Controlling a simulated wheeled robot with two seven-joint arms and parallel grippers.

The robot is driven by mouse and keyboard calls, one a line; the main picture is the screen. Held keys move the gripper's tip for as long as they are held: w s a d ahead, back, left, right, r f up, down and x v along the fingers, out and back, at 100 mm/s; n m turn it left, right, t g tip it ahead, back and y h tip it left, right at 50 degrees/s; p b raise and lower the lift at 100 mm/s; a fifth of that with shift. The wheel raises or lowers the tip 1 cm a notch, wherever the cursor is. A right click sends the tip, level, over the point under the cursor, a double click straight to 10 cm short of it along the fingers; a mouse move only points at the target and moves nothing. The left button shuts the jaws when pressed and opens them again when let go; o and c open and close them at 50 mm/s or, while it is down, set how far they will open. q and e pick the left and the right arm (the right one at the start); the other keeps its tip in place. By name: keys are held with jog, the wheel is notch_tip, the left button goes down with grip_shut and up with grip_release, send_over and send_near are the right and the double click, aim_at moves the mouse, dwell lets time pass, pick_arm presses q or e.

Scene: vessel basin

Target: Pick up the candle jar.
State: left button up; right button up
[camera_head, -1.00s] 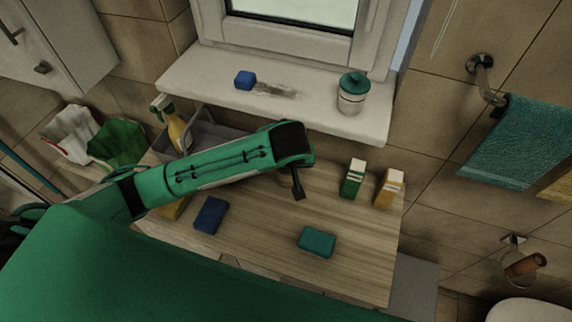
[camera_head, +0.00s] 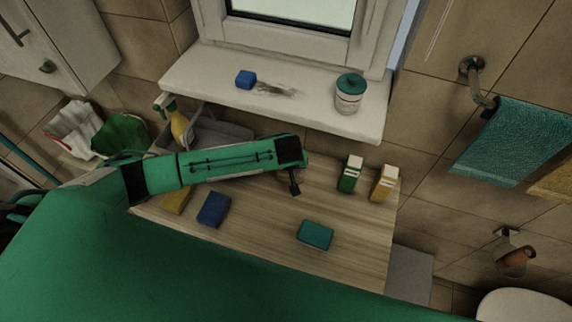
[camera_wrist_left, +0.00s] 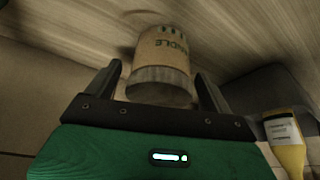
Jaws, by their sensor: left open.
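The candle jar (camera_wrist_left: 160,62) shows in the left wrist view as a beige cylinder with a label reading "CANDLE" and a greyish band at its near end. It is on the wooden surface. My left gripper (camera_wrist_left: 163,85) is open, with one dark finger on each side of the jar's near end; I cannot tell whether either finger touches it. In the head view my left gripper (camera_head: 293,184) points down over the wooden counter (camera_head: 350,270), and my wrist hides the jar there. My right gripper is not in view.
A green box (camera_head: 350,174) and an orange box (camera_head: 384,184) stand right of my gripper. A teal sponge (camera_head: 315,235), a blue sponge (camera_head: 213,210) and a yellow sponge (camera_head: 176,200) lie nearer. A green-lidded jar (camera_head: 349,94) stands on the windowsill.

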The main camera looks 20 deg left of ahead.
pick_arm(q)
jog(key=shift+x, duration=1.05)
jog(key=c, duration=1.2)
